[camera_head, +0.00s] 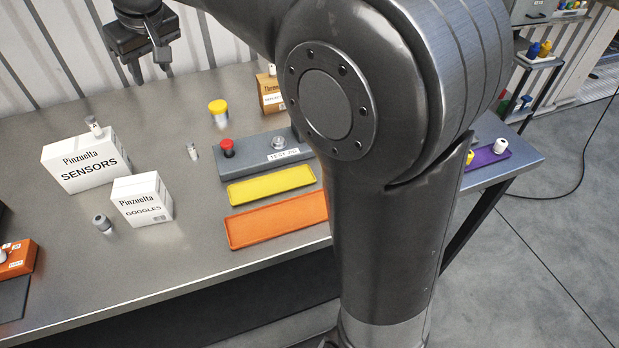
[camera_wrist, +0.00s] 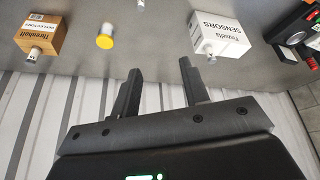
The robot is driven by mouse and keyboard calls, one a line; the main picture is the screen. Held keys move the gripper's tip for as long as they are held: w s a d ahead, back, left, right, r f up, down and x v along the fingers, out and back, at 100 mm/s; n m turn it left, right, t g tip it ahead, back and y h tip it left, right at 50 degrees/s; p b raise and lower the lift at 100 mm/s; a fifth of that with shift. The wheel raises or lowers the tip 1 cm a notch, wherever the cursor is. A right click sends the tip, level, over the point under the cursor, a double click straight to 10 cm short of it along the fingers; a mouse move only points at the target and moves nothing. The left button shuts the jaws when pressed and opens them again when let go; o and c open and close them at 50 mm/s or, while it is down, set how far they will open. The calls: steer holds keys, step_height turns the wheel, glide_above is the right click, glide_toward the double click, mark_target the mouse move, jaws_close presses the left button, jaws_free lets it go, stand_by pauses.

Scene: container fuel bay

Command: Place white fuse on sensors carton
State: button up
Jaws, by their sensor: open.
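The white sensors carton (camera_head: 85,173) stands on the grey bench at the left in the head view; it is also in the wrist view (camera_wrist: 222,38). A small white fuse-like cylinder (camera_head: 95,127) with a dark mark stands upright on its top, near the back edge; the wrist view shows it too (camera_wrist: 211,59). Another small pale cylinder (camera_head: 193,151) stands on the bench right of the carton. My gripper (camera_head: 150,72) is at the upper left, above the back of the bench, apart from the carton. Its fingers (camera_wrist: 160,70) are open with nothing between them.
A white goggles carton (camera_head: 142,200) and a grey cylinder (camera_head: 102,222) stand in front. A yellow-topped piece (camera_head: 218,110), a grey button box (camera_head: 250,165), yellow (camera_head: 270,186) and orange (camera_head: 275,220) trays lie to the right. A brown carton (camera_head: 270,98) is behind. The corrugated wall is close behind.

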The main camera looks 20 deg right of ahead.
steer(key=s+d+f+m+h, duration=0.1)
steer(key=s+d+f+m, duration=0.15)
steer(key=s+d, duration=1.2)
steer(key=s+d+f+m, duration=0.2)
steer(key=s+d+f, duration=0.1)
steer(key=s, duration=0.3)
steer(key=s+d+f+m+t+h, duration=0.1)
steer(key=s+d+f, duration=0.3)
steer(key=s, duration=0.3)
steer(key=shift+s+f+m, duration=0.25)
steer(key=shift+f+m, duration=0.1)
steer(key=shift+f, duration=0.55)
